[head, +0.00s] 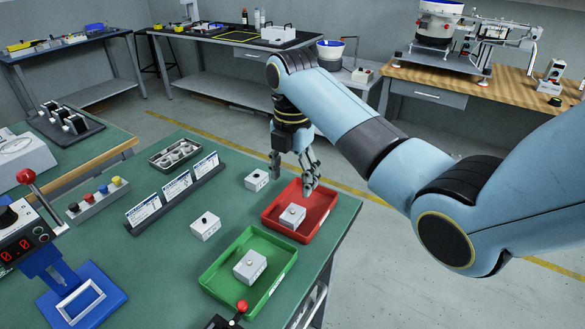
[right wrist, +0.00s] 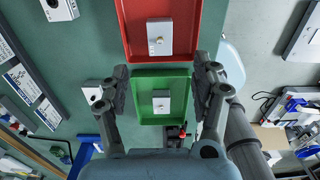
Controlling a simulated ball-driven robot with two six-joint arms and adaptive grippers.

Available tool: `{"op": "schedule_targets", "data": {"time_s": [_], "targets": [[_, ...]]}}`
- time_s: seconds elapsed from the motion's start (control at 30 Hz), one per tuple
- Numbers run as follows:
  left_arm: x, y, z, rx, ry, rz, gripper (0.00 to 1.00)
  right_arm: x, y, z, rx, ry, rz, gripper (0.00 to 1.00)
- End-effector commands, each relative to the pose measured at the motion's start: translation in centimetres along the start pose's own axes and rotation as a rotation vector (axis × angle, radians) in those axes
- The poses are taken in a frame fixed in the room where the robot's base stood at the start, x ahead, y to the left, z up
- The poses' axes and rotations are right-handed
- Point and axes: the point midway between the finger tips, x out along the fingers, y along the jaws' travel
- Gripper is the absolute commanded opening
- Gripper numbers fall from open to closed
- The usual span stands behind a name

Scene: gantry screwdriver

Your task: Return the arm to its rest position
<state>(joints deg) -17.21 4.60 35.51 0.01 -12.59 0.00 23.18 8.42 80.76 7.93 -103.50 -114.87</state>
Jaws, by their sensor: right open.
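My right arm (head: 345,115) reaches in from the right in the head view. Its gripper (head: 293,172) points down above the far edge of the red tray (head: 326,224). The fingers are apart with nothing between them. In the right wrist view the open gripper (right wrist: 163,88) shows its two fingers on either side of the green tray (right wrist: 147,74), with the red tray (right wrist: 131,30) beyond. My left gripper is in neither view.
The red tray holds a small white box (head: 292,217). The green tray (head: 222,285) holds another white box (head: 250,265). Two more boxes (head: 257,180) (head: 205,226) stand on the green table. A card rack (head: 178,194) and blue fixture (head: 80,298) are to the left.

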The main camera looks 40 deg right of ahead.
Motion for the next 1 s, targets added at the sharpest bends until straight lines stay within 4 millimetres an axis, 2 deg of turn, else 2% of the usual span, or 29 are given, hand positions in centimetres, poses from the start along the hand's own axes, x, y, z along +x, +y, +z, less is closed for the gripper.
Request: {"op": "schedule_targets", "data": {"time_s": [0.1, 0.2, 0.37, 0.47, 0.57, 0.7, 0.8, 1.0], "targets": [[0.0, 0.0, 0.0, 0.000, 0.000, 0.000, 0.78, -1.5, 0.1, 0.1, 0.000, -0.002, 0.002, 0.65], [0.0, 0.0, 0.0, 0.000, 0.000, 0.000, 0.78, -2.0, 0.0, 0.0, 0.000, -0.001, 0.000, 0.65], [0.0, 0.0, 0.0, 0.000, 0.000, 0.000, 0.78, -2.0, -0.1, 0.0, 0.004, -0.001, 0.000, 0.65], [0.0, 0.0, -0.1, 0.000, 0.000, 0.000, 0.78, -1.3, -1.0, -0.5, 0.068, -0.009, 0.004, 0.65], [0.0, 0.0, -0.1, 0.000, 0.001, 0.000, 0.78, 0.1, -3.3, -1.9, 0.248, -0.031, 0.026, 0.65], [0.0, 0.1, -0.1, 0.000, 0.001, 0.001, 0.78, 1.8, -8.7, -5.1, 0.667, -0.057, 0.101, 0.65], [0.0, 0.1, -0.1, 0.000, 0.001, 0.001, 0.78, 1.7, -12.3, -7.2, 0.957, -0.051, 0.165, 0.65], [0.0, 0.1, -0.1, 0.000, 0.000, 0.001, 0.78, 0.4, -16.9, -9.9, 1.342, -0.010, 0.251, 0.65]]}}
